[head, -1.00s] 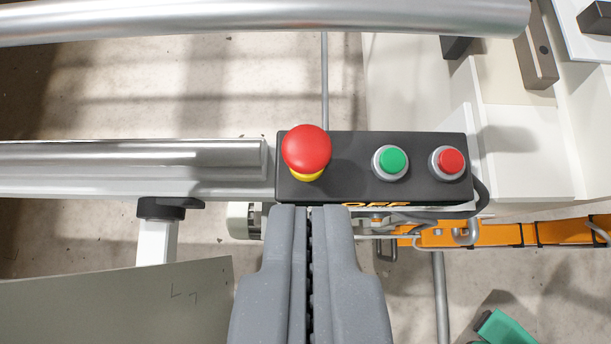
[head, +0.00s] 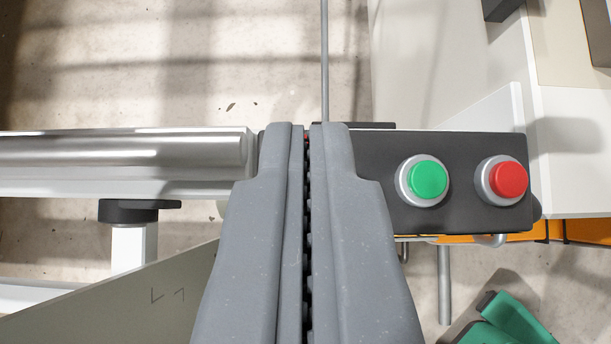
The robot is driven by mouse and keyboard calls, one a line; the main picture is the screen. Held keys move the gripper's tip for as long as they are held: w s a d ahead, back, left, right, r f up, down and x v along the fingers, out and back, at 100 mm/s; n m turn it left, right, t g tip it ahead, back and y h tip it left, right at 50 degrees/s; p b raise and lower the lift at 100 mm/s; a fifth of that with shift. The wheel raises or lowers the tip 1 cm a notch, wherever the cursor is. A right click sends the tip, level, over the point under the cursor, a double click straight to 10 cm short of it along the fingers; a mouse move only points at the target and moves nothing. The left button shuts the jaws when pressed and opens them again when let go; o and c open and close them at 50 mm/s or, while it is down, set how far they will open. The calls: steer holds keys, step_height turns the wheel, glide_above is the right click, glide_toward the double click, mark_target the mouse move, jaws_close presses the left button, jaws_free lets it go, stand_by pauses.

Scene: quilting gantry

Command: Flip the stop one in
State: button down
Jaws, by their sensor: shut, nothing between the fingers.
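A black control box (head: 462,150) crosses the middle right of the head view. It carries a green push button (head: 429,180) and, to its right, a small red push button (head: 509,180), each in a silver ring. My gripper (head: 307,127) is shut and empty, and its tips lie over the left end of the box. The large red mushroom button on that end is hidden behind the fingers. Only a trace of red shows at the gap between them. I cannot tell whether the tips touch it or whether it is pushed in.
A silver roller (head: 120,157) runs in from the left and ends beside my gripper. A grey panel (head: 130,295) stands at the lower left. Orange framing (head: 585,229) and a green item (head: 510,320) are below the box. Pale floor shows above the roller.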

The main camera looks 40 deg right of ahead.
steer(key=shift+f+b, duration=1.7)
steer(key=shift+f, duration=0.2)
steer(key=shift+a, duration=0.1)
steer(key=shift+s+f+b, duration=0.1)
steer(key=shift+f+b, duration=0.9)
steer(key=shift+f, duration=0.2)
step_height(320, 180, up, 5)
steer(key=p, duration=0.4)
steer(key=b+v, duration=0.2)
steer(key=v, duration=0.7)
steer(key=shift+a, duration=0.25)
